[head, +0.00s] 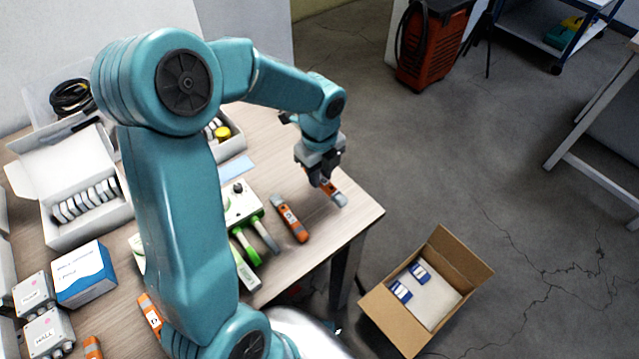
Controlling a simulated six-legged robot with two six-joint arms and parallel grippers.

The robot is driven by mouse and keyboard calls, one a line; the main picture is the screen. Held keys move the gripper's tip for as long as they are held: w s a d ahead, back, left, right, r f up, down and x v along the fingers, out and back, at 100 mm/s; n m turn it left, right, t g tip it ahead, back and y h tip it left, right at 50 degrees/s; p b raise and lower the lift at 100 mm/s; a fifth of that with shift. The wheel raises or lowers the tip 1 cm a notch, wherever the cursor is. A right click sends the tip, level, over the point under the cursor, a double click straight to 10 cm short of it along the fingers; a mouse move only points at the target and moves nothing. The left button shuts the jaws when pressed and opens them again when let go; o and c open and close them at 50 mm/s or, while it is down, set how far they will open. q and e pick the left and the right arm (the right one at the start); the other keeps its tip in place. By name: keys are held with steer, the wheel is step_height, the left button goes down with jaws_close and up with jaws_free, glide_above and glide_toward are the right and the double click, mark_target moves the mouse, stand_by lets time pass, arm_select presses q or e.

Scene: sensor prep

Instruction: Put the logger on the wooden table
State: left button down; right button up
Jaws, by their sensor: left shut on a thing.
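My left gripper (322,177) is shut on an orange and grey handheld device (333,193) near the right end of the wooden table (345,222). I cannot tell whether the device touches the tabletop. A similar orange and grey device (291,219) lies on the table just to its left. Two small blue and white devices (419,271) (402,291) lie in an open cardboard box (375,308) on the floor. No label I can read shows which of these is the logger. My right gripper is not in view.
A white and green instrument (240,203) stands left of the loose device. An open white box of discs (60,170), a blue and white carton (82,274) and grey HALL box (48,334) crowd the left side. Bare tabletop lies around the gripper, close to the table's right edge.

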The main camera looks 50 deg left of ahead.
arm_select(q)
step_height(320, 180, down, 3)
steer(key=shift+s+f, duration=0.1)
steer(key=shift+f, duration=0.35)
steer(key=shift+b, duration=0.35)
steer(key=c, duration=0.9)
jaws_free()
steer(key=shift+f, duration=0.1)
steer(key=shift+c, duration=0.2)
